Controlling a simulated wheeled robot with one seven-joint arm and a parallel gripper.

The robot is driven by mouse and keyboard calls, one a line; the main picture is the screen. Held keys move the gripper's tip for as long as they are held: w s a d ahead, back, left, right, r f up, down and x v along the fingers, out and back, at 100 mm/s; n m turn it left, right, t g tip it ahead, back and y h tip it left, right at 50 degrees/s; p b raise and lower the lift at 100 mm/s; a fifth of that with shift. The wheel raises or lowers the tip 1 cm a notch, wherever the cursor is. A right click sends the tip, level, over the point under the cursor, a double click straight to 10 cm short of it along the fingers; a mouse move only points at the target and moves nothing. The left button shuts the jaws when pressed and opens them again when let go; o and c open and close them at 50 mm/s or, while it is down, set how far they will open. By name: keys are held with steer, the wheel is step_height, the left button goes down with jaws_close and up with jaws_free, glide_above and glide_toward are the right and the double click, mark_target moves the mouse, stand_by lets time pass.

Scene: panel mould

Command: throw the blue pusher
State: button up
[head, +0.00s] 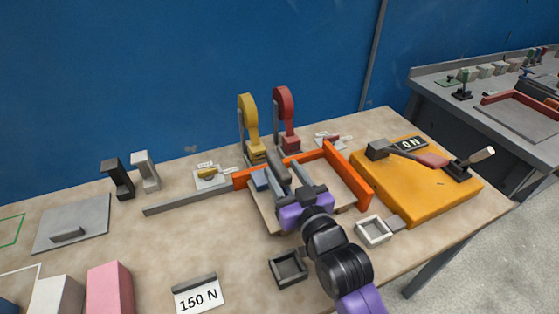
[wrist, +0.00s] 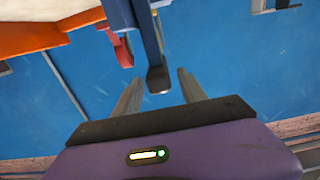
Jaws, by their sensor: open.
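My gripper (head: 288,184) is open, over the orange mould frame (head: 358,180) in the head view. In the wrist view a blue-grey bar with a dark rounded end (wrist: 158,78) reaches down between the open fingers (wrist: 158,92); I see no finger closed on it. I cannot tell for sure whether this bar is the blue pusher. My gripper and wrist hide part of the frame's inside.
A yellow clamp (head: 250,120) and a red clamp (head: 285,115) stand behind the frame. A yellow-orange box (head: 420,195) with a lever is at the right. Small open trays (head: 373,231) and a "150 N" sign (head: 199,296) stand in front. Pink block (head: 110,288) front left.

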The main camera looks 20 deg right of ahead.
mark_target(270, 150)
steer(key=shift+w, duration=1.8)
jaws_close()
